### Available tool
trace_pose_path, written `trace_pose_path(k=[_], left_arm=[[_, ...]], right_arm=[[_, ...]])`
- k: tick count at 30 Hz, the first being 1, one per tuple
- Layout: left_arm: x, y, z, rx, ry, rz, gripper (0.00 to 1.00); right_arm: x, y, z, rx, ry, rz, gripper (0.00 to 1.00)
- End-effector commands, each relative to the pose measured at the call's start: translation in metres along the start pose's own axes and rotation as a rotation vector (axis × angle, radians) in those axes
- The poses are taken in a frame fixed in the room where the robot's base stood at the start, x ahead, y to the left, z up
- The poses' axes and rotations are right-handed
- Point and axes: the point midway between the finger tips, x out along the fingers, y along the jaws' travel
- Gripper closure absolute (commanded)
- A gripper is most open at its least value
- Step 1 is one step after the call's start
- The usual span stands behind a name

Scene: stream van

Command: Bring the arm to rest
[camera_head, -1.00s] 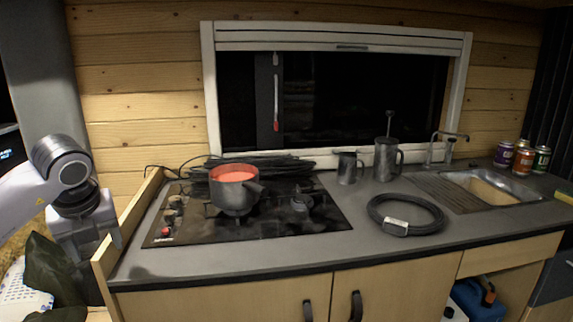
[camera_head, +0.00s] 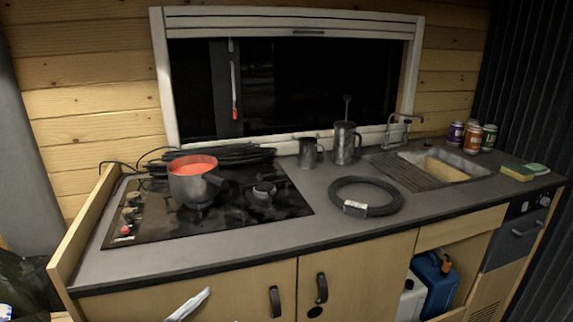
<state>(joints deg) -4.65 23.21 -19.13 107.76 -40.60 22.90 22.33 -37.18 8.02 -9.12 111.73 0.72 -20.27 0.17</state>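No gripper can be made out in the head view now. A small pale, pointed shape (camera_head: 188,305) at the bottom edge, in front of the cabinet doors, looks like part of my own arm; I cannot tell which part or which arm. The counter (camera_head: 270,232) holds a black cooktop (camera_head: 150,222), and a pot (camera_head: 193,184) with red contents stands upright on it.
A black cable coil (camera_head: 352,207) lies mid-counter, with a metal pitcher (camera_head: 308,153) and a taller jug (camera_head: 345,145) behind. The sink (camera_head: 447,168), cans (camera_head: 472,138) and sponges (camera_head: 517,172) are at the right. The counter's front strip is clear.

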Motion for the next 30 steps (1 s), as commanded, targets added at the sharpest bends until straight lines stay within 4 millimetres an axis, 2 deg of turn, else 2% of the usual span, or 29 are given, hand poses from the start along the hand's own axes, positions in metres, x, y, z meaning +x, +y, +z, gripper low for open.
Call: trace_pose_path(k=[5,9,12,15,19,30], left_arm=[[-0.063,0.028,0.061,-0.295,-0.392,-0.199,0.35],[-0.129,0.076,0.096,-0.51,-0.708,-0.259,0.35],[-0.169,0.11,0.105,-0.635,-0.883,-0.26,0.35],[-0.196,0.136,0.106,-0.72,-0.994,-0.248,0.35],[-0.212,0.151,0.105,-0.77,-1.057,-0.237,0.35],[-0.213,0.152,0.105,-0.775,-1.063,-0.235,0.35]], right_arm=[[-0.003,0.0,-0.003,0.0,-0.001,0.0,0.34],[-0.004,0.0,-0.005,0.0,-0.001,0.0,0.34],[-0.005,0.0,-0.006,0.0,-0.001,0.0,0.34],[-0.005,0.0,-0.006,0.0,-0.002,0.0,0.34],[-0.005,0.0,-0.006,0.0,-0.002,0.0,0.34],[-0.005,0.0,-0.006,0.0,-0.002,0.0,0.34]])
